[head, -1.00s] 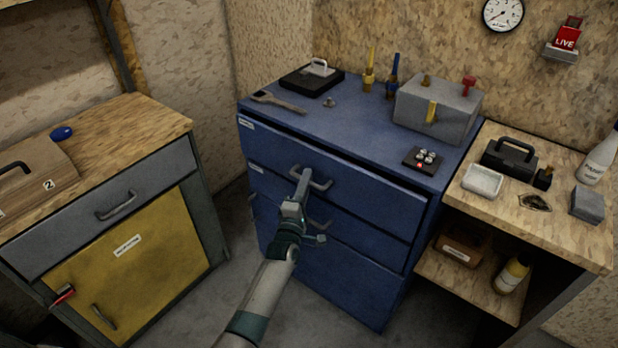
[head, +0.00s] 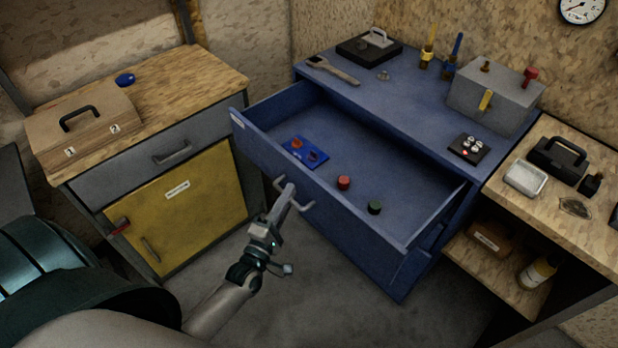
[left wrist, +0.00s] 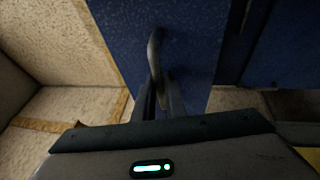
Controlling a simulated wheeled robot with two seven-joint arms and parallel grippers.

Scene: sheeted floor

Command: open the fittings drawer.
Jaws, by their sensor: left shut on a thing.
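The top drawer (head: 330,219) of the blue cabinet (head: 415,112) stands pulled well out. A white label (head: 237,122) sits at the left end of its front; its text is too small to read. My left gripper (head: 286,192) is shut on the grey drawer handle (head: 304,204), at the middle of the drawer front. In the left wrist view the handle (left wrist: 155,55) lies between the fingers against the blue front. Inside the drawer are a blue plate (head: 305,153), a red cap (head: 344,183) and a green cap (head: 375,208). My right gripper is not in view.
A wooden-topped cabinet with a yellow door (head: 185,205) stands to the left, holding a wooden box (head: 85,125). A wooden shelf unit (head: 520,205) adjoins on the right. A wrench (head: 332,70) and a grey box (head: 492,100) sit on the cabinet top. Grey floor is clear below.

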